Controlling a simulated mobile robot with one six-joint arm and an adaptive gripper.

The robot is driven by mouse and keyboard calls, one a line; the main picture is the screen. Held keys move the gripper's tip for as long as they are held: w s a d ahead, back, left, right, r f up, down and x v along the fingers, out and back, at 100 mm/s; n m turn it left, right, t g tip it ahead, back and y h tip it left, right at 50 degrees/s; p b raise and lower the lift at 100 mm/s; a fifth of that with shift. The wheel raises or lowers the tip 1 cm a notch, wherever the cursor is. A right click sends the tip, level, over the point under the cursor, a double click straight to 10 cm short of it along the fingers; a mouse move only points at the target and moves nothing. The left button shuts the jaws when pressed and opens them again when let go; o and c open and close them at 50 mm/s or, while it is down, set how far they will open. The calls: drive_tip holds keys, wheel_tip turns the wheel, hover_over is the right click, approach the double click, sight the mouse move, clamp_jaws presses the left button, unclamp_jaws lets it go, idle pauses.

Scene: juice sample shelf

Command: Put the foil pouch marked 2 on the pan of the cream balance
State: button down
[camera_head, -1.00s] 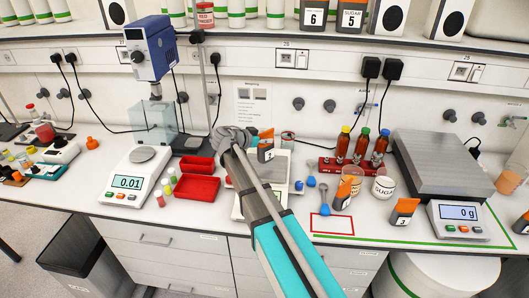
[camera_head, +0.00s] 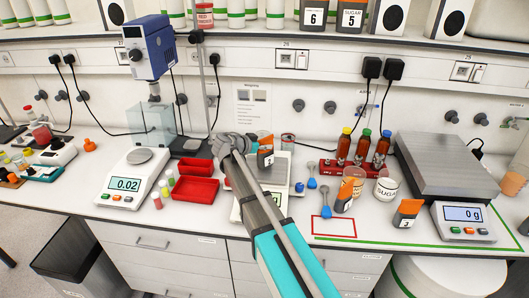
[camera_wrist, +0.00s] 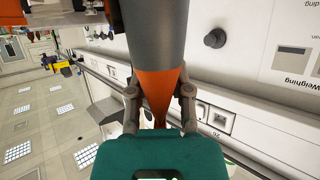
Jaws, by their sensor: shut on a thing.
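My gripper (camera_wrist: 160,105) is shut on the orange, narrow end of a dark grey foil pouch (camera_wrist: 155,38). In the head view this pouch (camera_head: 266,158) shows a white label with a digit too small to read surely. It hangs over or just in front of the middle balance, which looks cream; I cannot tell whether it touches the pan. That balance's flat square pan (camera_head: 275,170) shows partly beside my arm, and its green display is partly hidden by my arm. In the head view my gripper is mostly hidden behind my wrist.
A white balance (camera_head: 125,188) with a round pan stands left, beside red trays (camera_head: 195,190). Right are spoons, a sugar jar (camera_head: 386,189), other pouches (camera_head: 405,214), a red bottle rack (camera_head: 350,168) and a large steel scale (camera_head: 445,165). A red-outlined area (camera_head: 333,227) is bare.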

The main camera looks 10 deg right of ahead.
drive_tip(key=shift+f, duration=0.55)
drive_tip(key=shift+b, duration=0.35)
drive_tip(key=c, duration=0.5)
unclamp_jaws()
drive_tip(key=shift+c, duration=0.2)
drive_tip(key=shift+r, duration=0.1)
drive_tip(key=shift+s+a+r, duration=0.1)
drive_tip(key=shift+a, duration=0.1)
drive_tip(key=p+v, duration=0.4)
drive_tip(key=v, duration=0.7)
drive_tip(key=shift+a+p, duration=0.2)
drive_tip(key=shift+p, duration=0.2)
drive_tip(key=shift+s+r, duration=0.1)
drive_tip(key=shift+r, duration=0.05)
